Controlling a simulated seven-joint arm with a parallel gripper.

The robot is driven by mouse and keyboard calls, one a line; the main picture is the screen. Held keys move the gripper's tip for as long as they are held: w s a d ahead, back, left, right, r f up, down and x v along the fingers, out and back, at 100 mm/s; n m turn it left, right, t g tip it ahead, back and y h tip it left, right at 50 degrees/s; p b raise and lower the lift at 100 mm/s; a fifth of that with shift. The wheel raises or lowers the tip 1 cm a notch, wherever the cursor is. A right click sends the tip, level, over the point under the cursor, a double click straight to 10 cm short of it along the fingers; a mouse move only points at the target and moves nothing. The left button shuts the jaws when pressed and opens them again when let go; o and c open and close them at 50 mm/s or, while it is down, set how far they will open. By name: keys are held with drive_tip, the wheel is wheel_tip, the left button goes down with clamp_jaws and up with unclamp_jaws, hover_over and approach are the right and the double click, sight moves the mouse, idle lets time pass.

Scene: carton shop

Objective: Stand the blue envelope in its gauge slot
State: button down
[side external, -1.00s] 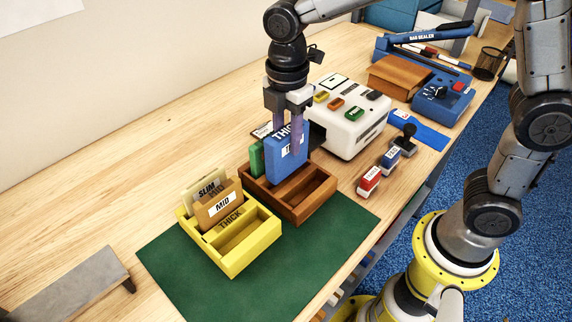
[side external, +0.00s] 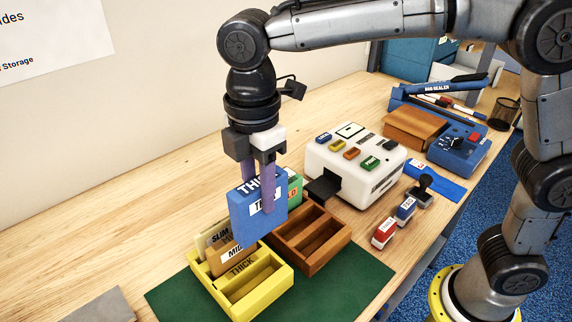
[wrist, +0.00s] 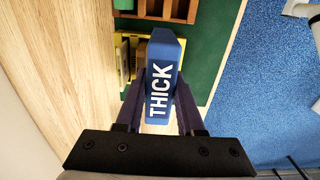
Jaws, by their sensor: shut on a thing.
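The blue envelope (side external: 250,212), marked THICK, is upright in my gripper (side external: 258,195), which is shut on it. In the side view it hangs above and behind the yellow gauge box (side external: 238,304), overlapping its far end in the picture. The wrist view shows the envelope's top edge (wrist: 162,85) between the two fingers. The yellow box has slots labelled SLIM, MID and THICK. A cream envelope (side external: 207,243) and a tan envelope (side external: 228,258) stand in its SLIM and MID slots. The THICK slot (side external: 242,270) looks empty.
A brown wooden rack (side external: 325,252) stands behind the yellow box, with a green envelope (side external: 294,187) at its far left. A green mat (side external: 338,285) lies beneath. A white machine (side external: 352,165) and several stamps (side external: 385,233) are to the right.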

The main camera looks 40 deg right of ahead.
sight(247, 242)
drive_tip(key=a, duration=0.1)
drive_tip(key=s+a, duration=0.1)
drive_tip(key=a, duration=0.2)
drive_tip(key=shift+s, duration=0.25)
wheel_tip(247, 242, down, 5)
drive_tip(key=shift+s+a+r, duration=0.15)
drive_tip(key=shift+r, duration=0.05)
drive_tip(key=shift+f, duration=1.3)
drive_tip(key=shift+f, duration=1.15)
idle(0.4)
drive_tip(key=shift+f, duration=0.35)
drive_tip(key=shift+f, duration=0.7)
drive_tip(key=shift+c, duration=2.2)
unclamp_jaws()
